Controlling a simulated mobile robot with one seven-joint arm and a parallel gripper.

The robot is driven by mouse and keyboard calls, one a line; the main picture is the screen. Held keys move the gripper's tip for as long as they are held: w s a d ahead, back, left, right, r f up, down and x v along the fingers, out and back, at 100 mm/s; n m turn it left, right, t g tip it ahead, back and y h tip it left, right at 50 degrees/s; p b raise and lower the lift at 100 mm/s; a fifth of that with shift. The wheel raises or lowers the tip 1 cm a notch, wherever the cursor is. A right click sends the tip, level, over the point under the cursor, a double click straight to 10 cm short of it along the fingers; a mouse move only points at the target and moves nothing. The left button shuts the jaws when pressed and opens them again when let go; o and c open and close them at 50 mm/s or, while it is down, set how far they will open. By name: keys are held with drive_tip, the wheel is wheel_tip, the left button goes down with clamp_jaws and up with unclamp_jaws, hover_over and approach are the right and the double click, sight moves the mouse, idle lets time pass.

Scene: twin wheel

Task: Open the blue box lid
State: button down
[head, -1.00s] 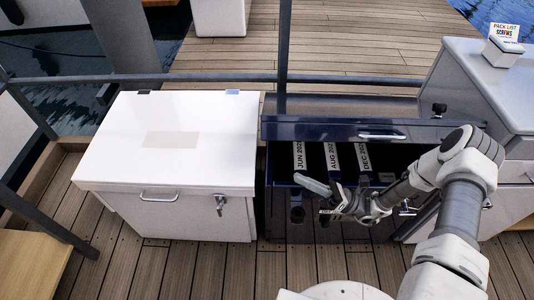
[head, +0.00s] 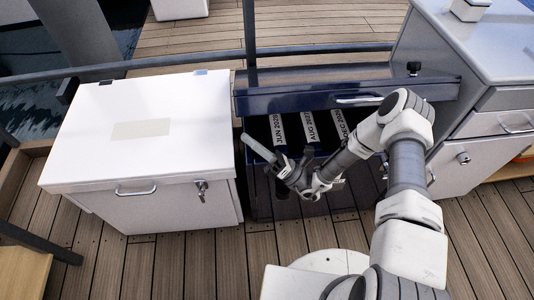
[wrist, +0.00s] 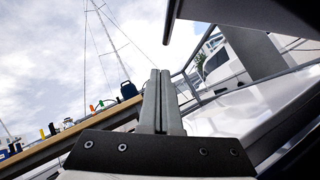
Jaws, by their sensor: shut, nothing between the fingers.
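The dark blue box stands right of the white box, with its lid (head: 300,97) raised part way. The lid's handle (head: 358,99) is on its front edge. Below the lid an opening shows several dark binders with white labels (head: 309,127). My gripper (head: 247,143) is at the opening's front left, below the lid's front edge, pointing left and up. Its fingers are shut together and empty in the wrist view (wrist: 161,75). A dark edge, perhaps the lid, crosses the upper right there (wrist: 235,15). I cannot tell whether the gripper touches the box.
A closed white box (head: 140,125) with a handle and latch stands close on the left. A grey cabinet (head: 480,60) stands at the right. A rail (head: 150,65) runs behind the boxes. Wooden deck (head: 160,260) is free in front.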

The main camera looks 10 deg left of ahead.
drive_tip(key=w+r, duration=0.2)
drive_tip(key=r, duration=0.1)
drive_tip(key=shift+a+r, duration=0.15)
idle(0.4)
